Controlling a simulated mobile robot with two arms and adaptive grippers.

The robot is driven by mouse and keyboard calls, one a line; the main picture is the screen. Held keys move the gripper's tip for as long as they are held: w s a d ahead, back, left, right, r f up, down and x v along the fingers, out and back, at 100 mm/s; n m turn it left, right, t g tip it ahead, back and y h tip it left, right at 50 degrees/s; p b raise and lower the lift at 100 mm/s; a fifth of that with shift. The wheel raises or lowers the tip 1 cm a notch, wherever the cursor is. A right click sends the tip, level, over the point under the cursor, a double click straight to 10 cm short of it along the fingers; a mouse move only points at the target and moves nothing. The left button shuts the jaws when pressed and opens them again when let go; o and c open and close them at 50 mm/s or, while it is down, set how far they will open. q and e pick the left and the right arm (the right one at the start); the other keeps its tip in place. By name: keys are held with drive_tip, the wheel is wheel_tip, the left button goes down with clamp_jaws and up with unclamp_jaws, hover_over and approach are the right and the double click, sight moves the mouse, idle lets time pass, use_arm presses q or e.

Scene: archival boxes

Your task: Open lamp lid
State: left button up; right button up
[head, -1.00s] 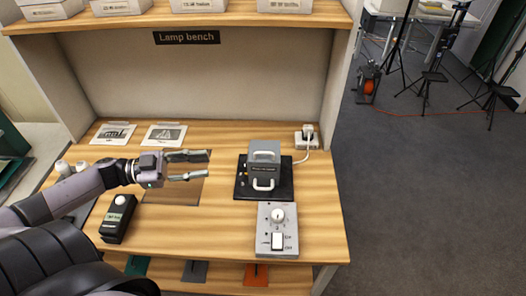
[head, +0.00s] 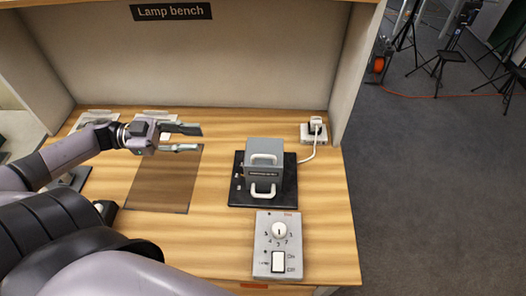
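The lamp (head: 263,158) is a grey box with a pale handle on its top and another on its front. It stands on a black base (head: 283,192) on the bench, and its lid looks closed. My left gripper (head: 202,139) is open and empty, with its fingers pointing right toward the lamp. It is left of the lamp, with a clear gap between them. My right gripper is not in view.
A grey control box (head: 278,246) with a dial and a switch stands in front of the lamp. A white cable runs to a socket (head: 313,132) at the back right. A brown mat (head: 165,180) lies to the left on the wooden bench (head: 220,220).

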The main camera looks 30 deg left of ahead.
use_arm(q)
wheel_tip(320, 180, down, 6)
drive_tip(key=b, duration=0.5)
drive_tip(key=p, duration=0.2)
approach(263, 156)
drive_tip(key=x, duration=0.9)
drive_tip(key=shift+w+d+f, duration=0.2)
drive_tip(key=shift+w+d, duration=0.1)
drive_tip(key=shift+c, duration=0.2)
clamp_jaws()
